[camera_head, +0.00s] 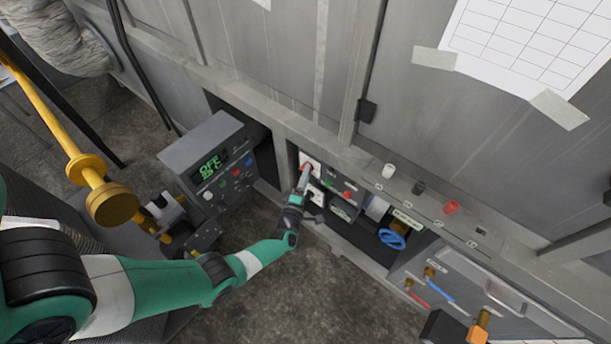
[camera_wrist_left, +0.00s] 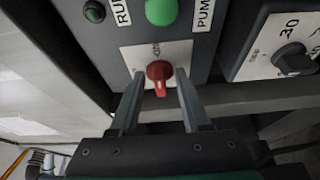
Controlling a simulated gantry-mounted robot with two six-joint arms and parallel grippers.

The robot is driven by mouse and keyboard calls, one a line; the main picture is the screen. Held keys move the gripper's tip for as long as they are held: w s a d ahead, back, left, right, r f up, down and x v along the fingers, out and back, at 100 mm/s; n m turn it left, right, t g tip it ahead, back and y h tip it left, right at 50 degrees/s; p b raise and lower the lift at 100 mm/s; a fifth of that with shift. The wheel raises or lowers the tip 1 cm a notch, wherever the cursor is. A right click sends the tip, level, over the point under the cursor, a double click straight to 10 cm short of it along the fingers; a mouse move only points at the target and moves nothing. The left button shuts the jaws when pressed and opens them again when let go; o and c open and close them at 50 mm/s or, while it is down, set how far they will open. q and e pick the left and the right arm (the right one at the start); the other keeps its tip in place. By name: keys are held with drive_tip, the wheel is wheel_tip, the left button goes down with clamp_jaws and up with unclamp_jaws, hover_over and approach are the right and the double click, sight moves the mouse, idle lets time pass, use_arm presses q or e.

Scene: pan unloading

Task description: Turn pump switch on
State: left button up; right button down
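The pump switch is a red rotary knob (camera_wrist_left: 159,72) on a white plate, below a green button and a label reading PUMP in the left wrist view. Its handle points toward my gripper in that view. In the head view the red knob (camera_head: 306,166) shows just beyond my left fingertips. My left gripper (camera_wrist_left: 160,78) is open, with one finger on each side of the knob and a small gap on both sides. It reaches the panel in the head view too (camera_head: 304,180). My right gripper is not in view.
A grey control box (camera_head: 208,160) with a green display reading OFF stands left of the panel. A black dial (camera_wrist_left: 293,60) on a white plate sits beside the switch. A blue coil (camera_head: 391,239) lies in the bay to the right. A yellow pipe (camera_head: 75,145) stands at the left.

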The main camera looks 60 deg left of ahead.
use_arm(q)
drive_tip(key=p+v, duration=0.4)
drive_tip(key=v, duration=0.7)
drive_tip(key=shift+s+d, duration=0.15)
drive_tip(key=shift+s, duration=0.05)
